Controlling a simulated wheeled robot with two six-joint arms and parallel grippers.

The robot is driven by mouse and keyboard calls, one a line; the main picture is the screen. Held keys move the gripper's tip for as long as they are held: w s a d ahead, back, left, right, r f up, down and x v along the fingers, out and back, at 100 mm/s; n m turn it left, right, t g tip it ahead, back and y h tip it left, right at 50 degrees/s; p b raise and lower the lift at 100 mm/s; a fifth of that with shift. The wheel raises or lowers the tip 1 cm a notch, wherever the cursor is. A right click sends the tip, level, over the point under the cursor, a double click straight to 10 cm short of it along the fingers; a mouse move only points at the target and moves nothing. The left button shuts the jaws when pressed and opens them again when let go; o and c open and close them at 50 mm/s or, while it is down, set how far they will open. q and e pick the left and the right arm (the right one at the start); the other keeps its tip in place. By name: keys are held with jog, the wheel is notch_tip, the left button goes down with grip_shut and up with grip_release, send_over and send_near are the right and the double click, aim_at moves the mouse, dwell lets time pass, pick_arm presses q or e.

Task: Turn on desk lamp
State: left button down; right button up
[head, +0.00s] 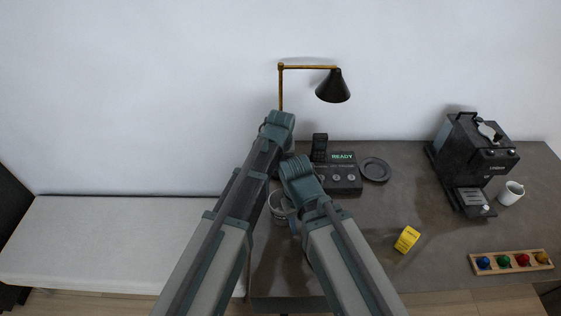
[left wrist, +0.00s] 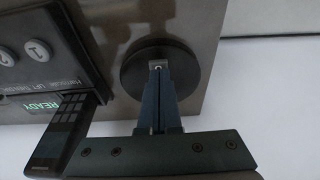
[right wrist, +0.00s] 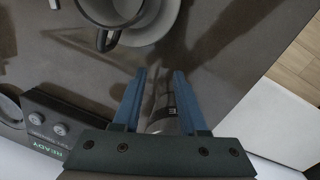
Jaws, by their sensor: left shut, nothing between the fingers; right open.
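The desk lamp (head: 333,88) has a black cone shade on a thin brass arm and post. It stands at the back of the desk near the wall, and my left arm hides its lower part in the head view. In the left wrist view its round black base (left wrist: 186,82) lies under my left gripper (left wrist: 158,66). That gripper is shut and empty, its tips over the base near a small light-grey part; whether they touch it I cannot tell. My right gripper (right wrist: 160,72) is open over the desk, with a pale cylinder (right wrist: 165,118) showing between its fingers.
A dark console (head: 338,178) with a READY display and handset stands right of my arms. A dark plate (head: 374,169), yellow box (head: 407,239), coffee machine (head: 474,150), white cup (head: 511,193) and ball tray (head: 512,262) are farther right. A mug (right wrist: 115,12) is near my right gripper.

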pick_arm(q)
jog(key=shift+r, duration=0.1)
pick_arm(e)
jog(key=shift+r, duration=0.1)
pick_arm(q)
jog(key=shift+s+r+p, duration=0.1)
jog(key=shift+r+p, duration=0.35)
jog(key=shift+p, duration=0.15)
pick_arm(e)
jog(key=shift+d+r, duration=0.1)
jog(key=shift+r, duration=0.35)
pick_arm(q)
jog(key=p+v, duration=1.2)
jog(key=v, duration=0.1)
jog(key=shift+s+f, duration=0.15)
jog(key=shift+s, duration=0.25)
pick_arm(e)
notch_tip(320, 180, up, 12)
jog(key=shift+s+d, duration=0.2)
jog(key=shift+d, duration=0.2)
jog(key=shift+r, duration=0.1)
